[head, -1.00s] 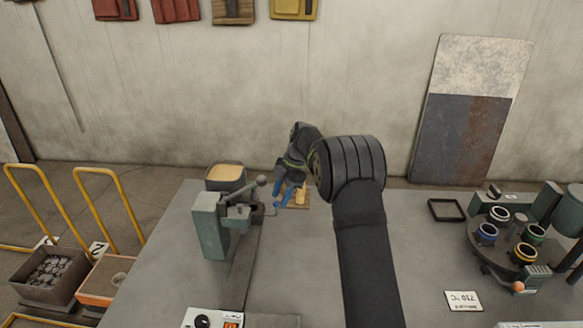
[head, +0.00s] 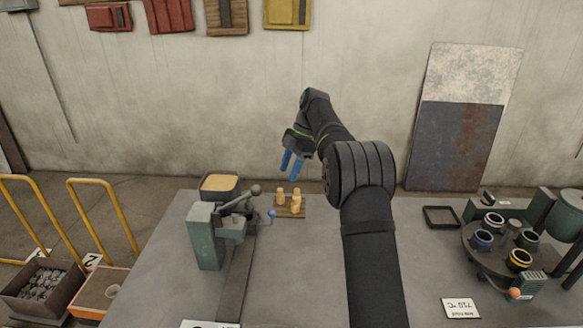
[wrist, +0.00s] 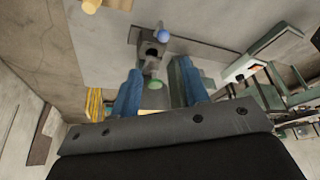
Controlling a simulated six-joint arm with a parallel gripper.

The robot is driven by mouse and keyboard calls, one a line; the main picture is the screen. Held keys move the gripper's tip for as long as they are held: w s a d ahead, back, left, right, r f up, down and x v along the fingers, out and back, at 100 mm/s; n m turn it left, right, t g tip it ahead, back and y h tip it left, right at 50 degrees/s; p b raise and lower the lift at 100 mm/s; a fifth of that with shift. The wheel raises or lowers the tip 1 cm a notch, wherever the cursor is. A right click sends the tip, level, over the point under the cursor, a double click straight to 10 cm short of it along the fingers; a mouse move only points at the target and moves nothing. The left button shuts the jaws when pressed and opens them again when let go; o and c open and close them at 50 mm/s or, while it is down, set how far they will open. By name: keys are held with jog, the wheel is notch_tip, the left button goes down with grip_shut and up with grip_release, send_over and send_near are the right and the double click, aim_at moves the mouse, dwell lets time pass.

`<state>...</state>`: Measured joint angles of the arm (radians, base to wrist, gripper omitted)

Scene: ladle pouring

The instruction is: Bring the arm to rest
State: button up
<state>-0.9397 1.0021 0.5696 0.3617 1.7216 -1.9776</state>
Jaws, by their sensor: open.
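My gripper (head: 291,163) is raised above the back of the grey table (head: 325,270), with its blue fingers pointing down and apart. Nothing is between them. In the wrist view my gripper (wrist: 158,90) also shows its two blue fingers spread. Below it in the head view, a small wooden board (head: 291,211) carries several yellow pegs (head: 296,202). To the left stands a green machine (head: 207,235) with levers, one ending in a blue ball (head: 271,213). The gripper is clear of both.
A bin of yellow material (head: 220,184) sits behind the machine. A round holder with several colored-rim cups (head: 520,258) stands at the right, near a black square frame (head: 443,216) and a 710 °C sign (head: 461,307). Yellow rails (head: 105,210) and boxes are left of the table.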

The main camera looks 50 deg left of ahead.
aim_at(274, 212)
dwell(0.3)
jog(key=x, duration=1.7)
jog(key=shift+s+f, duration=0.25)
jog(key=shift+r, duration=0.15)
jog(key=shift+s+f, duration=0.1)
jog(key=shift+f, duration=0.15)
jog(key=shift+s+d+r, duration=0.15)
jog(key=shift+s+d, duration=0.25)
jog(key=shift+d, duration=0.1)
dwell(1.2)
